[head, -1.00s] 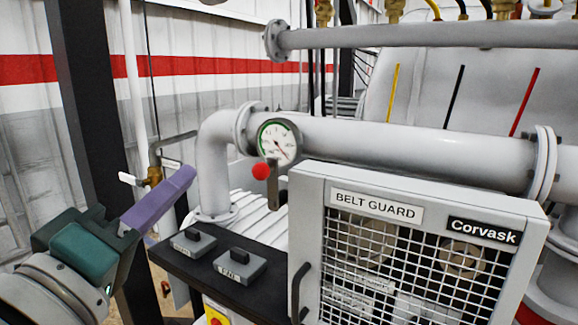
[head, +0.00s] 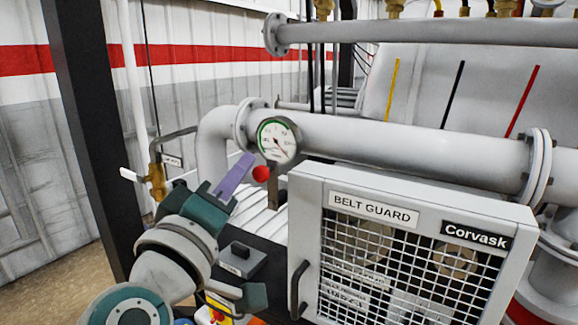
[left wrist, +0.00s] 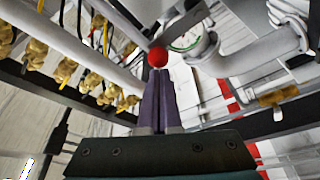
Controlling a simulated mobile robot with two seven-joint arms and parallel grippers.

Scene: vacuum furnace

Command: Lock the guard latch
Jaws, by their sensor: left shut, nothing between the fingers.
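The belt guard (head: 309,185) is a light grey box with a mesh front, and it looks closed. At its upper left edge is a latch with a grey lever (head: 274,190) and a red ball knob (head: 261,173). My left gripper (head: 247,160) is shut and empty, its purple fingers pointing up beside the knob, just left of it. In the left wrist view the red knob (left wrist: 158,57) appears right at the tips of the shut fingers (left wrist: 161,75). I cannot tell whether they touch. My right gripper does not show.
A round gauge (head: 278,140) sits on the thick grey pipe (head: 400,150) just above the knob. A white-handled brass valve (head: 156,182) stands to the left. The guard's black handle (head: 299,290) is below.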

